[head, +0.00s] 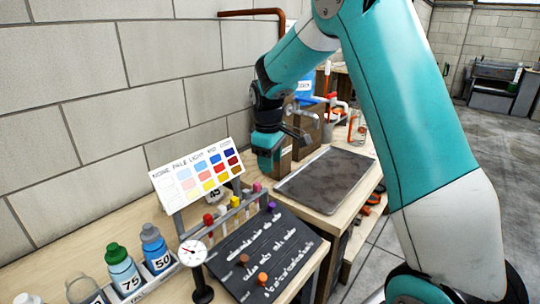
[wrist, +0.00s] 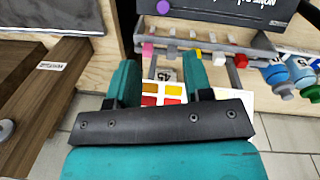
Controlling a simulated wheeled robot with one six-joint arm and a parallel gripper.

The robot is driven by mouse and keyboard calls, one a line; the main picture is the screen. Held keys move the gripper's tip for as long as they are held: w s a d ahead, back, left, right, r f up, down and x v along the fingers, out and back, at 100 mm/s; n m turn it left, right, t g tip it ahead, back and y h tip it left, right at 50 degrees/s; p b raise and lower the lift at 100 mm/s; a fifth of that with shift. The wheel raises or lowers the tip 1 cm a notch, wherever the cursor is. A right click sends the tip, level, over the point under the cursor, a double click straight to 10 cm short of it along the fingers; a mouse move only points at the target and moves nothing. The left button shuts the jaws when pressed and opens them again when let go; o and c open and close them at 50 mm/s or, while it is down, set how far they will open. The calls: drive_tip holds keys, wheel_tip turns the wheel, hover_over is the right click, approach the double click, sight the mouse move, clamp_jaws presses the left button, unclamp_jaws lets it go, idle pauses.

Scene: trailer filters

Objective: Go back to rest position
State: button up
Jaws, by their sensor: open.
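My gripper (wrist: 160,78) is open in the wrist view, its two teal fingers apart with nothing held between them. In the head view my gripper (head: 267,150) hangs in the air above the workbench, just right of the colour chart (head: 200,172). The chart also shows past the fingers in the wrist view (wrist: 163,94). My arm reaches down from the top of the head view and hides part of the room behind it.
A rack (head: 228,207) with coloured knobs stands by a black panel (head: 262,256). A pressure gauge (head: 193,253) and numbered bottles (head: 124,270) stand at front left. Grey floor is open at right.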

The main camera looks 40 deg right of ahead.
wheel_tip(320, 180, up, 2)
drive_tip(key=shift+a, duration=0.1)
idle(0.5)
drive_tip(key=s+a+r+y, duration=0.1)
drive_tip(key=s+a+r, duration=0.2)
drive_tip(key=s+a, duration=0.45)
drive_tip(key=s+a+r+y, duration=0.1)
drive_tip(key=s+a+r, duration=0.1)
drive_tip(key=s+a, duration=0.5)
drive_tip(key=s+a+y, duration=0.1)
drive_tip(key=s+a, duration=0.3)
drive_tip(key=s, duration=0.3)
drive_tip(key=s+a+n+y, duration=0.1)
drive_tip(key=s+a+y, duration=0.1)
drive_tip(key=s+a, duration=0.3)
drive_tip(key=s, duration=0.2)
drive_tip(key=shift+s+r, duration=0.4)
drive_tip(key=shift+d, duration=0.1)
